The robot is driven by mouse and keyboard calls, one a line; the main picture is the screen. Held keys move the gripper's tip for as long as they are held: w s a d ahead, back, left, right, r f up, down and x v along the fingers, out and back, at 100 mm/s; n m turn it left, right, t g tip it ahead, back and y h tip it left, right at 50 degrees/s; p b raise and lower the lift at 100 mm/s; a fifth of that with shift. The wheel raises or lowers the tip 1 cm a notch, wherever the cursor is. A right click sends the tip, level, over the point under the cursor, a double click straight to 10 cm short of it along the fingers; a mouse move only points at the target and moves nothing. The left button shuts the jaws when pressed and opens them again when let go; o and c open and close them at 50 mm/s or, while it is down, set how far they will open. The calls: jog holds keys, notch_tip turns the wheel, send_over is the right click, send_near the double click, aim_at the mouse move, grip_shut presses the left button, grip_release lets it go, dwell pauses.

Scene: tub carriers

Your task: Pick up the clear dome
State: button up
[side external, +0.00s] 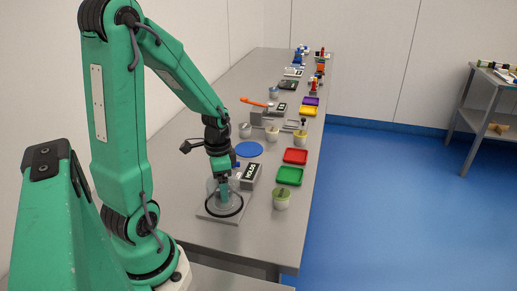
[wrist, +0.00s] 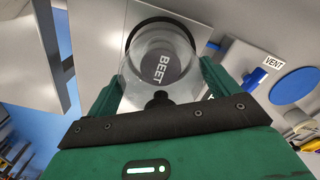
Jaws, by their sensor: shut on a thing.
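The clear dome (side external: 211,187) is at the near end of the long steel table, at a grey square plate (side external: 205,214) with a black ring. My gripper (side external: 223,192) points down at the dome. In the wrist view the dome (wrist: 150,48) lies between the two green fingers (wrist: 158,88), which are shut on it. A dark knob (wrist: 160,98) shows close to the gripper's palm. I cannot tell whether the dome's rim touches the plate or is raised.
A dark labelled block (side external: 250,174) stands close right of the dome. A cup with green contents (side external: 282,199) is near the table's right edge. Green (side external: 289,175) and red (side external: 295,156) trays and a blue disc (side external: 249,149) lie beyond. Several more items crowd farther back.

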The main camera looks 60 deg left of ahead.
jog(key=shift+r, duration=3.75)
jog(key=shift+w, duration=0.1)
